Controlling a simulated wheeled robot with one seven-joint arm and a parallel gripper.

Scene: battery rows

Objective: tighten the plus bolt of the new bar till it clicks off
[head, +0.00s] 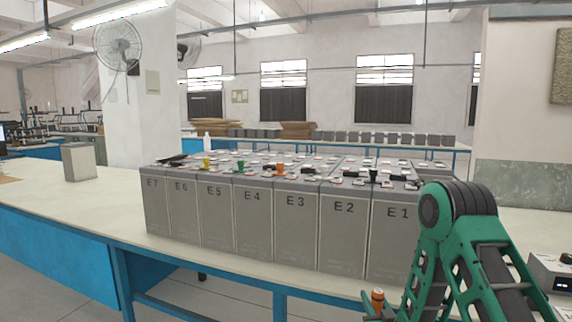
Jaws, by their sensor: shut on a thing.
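A row of grey battery cells (252,222), labelled E 7 at the left to E 1 at the right, stands on the bench. Their tops carry small pale and dark fittings, with yellow (206,162), green (240,167), orange (280,168) and black (373,175) pieces. Which fitting is the new bar or its plus bolt, I cannot tell. My gripper (374,311) is low at the bottom edge, in front of the cells and left of my green arm, mostly cut off. It is shut on an orange-topped tool (377,296), apart from the cell tops.
A grey instrument box (552,272) sits at the right edge. More cells stand on a far bench.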

